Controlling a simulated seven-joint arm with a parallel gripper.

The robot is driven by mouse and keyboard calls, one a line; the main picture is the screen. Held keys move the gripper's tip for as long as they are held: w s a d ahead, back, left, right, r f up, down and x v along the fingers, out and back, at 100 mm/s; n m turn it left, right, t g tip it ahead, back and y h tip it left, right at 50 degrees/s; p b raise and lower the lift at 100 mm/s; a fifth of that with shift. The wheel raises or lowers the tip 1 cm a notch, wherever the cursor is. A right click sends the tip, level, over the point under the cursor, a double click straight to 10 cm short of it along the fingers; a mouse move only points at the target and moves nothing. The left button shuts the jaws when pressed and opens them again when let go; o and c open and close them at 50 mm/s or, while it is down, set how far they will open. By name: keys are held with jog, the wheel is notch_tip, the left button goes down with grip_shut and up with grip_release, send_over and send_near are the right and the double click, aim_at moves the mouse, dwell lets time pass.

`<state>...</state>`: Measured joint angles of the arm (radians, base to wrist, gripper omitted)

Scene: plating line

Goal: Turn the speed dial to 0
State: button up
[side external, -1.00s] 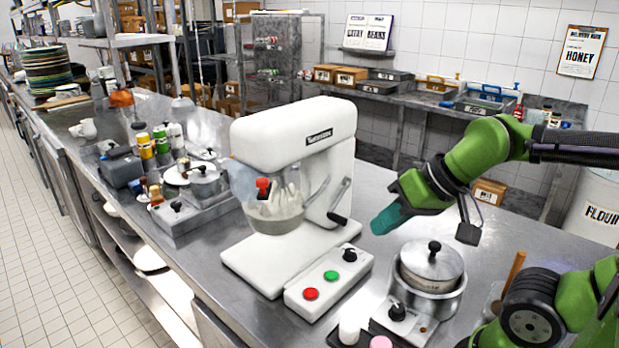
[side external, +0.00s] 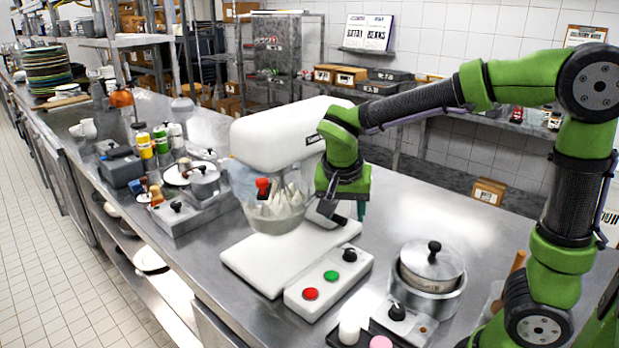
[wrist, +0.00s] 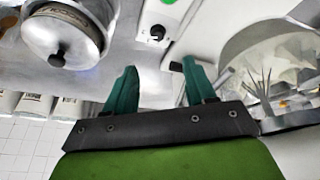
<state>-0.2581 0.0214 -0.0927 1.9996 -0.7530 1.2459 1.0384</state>
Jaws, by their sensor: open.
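The speed dial (side external: 349,254) is a black knob at the far end of the white control box (side external: 325,285), beside a green button (side external: 331,275) and a red button (side external: 311,294). In the wrist view the dial (wrist: 158,32) sits ahead of and between my fingertips, with a gap. Its setting is too small to read. My gripper (wrist: 157,70) has teal fingers, spread apart with nothing between them. In the side view only a bit of a teal finger (side external: 361,210) shows behind the green wrist, above and beyond the dial. The white mixer (side external: 275,135) is partly hidden by my arm.
A lidded steel pot (side external: 432,268) stands right of the control box, with another black knob (side external: 397,310) in front of it. The mixer's bowl (side external: 275,205) is left of my gripper. Bare steel counter (side external: 430,205) lies behind the pot.

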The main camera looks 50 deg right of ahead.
jog(key=m, duration=0.1)
send_near(350, 251)
jog(key=shift+m, duration=0.4)
jog(key=x, duration=0.8)
grip_shut()
